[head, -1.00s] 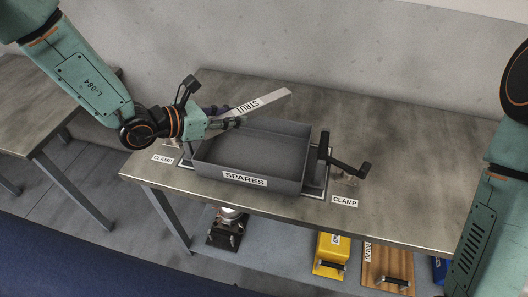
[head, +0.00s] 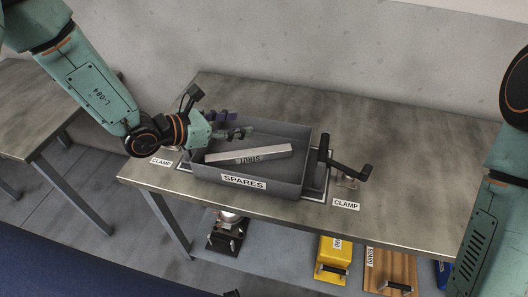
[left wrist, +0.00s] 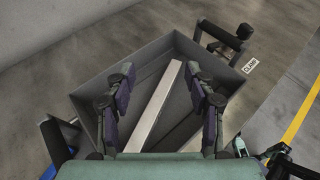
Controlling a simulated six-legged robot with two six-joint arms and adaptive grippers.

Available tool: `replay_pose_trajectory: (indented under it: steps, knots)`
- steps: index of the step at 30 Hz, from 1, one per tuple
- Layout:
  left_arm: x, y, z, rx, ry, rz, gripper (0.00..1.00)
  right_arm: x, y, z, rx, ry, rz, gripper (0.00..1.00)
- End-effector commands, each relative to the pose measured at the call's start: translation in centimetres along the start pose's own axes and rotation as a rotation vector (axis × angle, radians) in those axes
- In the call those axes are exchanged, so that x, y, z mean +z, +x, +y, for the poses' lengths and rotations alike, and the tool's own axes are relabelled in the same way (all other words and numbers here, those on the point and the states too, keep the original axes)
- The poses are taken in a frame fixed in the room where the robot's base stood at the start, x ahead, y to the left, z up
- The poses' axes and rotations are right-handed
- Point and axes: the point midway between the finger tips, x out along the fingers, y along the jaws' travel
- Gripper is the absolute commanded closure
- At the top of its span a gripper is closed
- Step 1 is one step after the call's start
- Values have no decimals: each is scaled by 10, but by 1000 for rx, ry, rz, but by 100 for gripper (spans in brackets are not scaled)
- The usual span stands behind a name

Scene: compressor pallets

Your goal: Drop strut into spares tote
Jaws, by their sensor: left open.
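The strut (head: 225,155), a pale flat bar with a STRUT label, lies inside the grey spares tote (head: 290,188). In the head view it slants slightly, its right end near the tote's right wall. In the left wrist view the strut (left wrist: 152,112) lies diagonally in the tote (left wrist: 217,66), between and beyond my fingers. My left gripper (head: 240,126) is open and empty over the tote's back left part, apart from the strut. Its spread fingers also show in the left wrist view (left wrist: 160,88). My right arm shows at the right edge, but its gripper is out of view.
The tote sits on the metal bench (head: 420,150) between two CLAMP labels. A black clamp handle (head: 349,168) sticks up on its right. A yellow case (head: 332,258) and a wooden board (head: 390,268) are on the lower shelf. The bench's right side is clear.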

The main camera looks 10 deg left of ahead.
Motion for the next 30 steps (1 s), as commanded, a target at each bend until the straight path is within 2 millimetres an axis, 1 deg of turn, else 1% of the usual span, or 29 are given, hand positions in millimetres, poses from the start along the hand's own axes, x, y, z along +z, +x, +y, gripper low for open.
replay_pose_trajectory:
  steps: [5,21,30]
  knots:
    - [-1,-3,0,1,-2,2,46,0,0,0,0,0,0,60]
    - [2,-53,-1,4,-3,-2,46,0,0,0,0,0,0,60]
    - [2,-70,-1,4,-2,2,46,0,0,0,0,0,0,60]
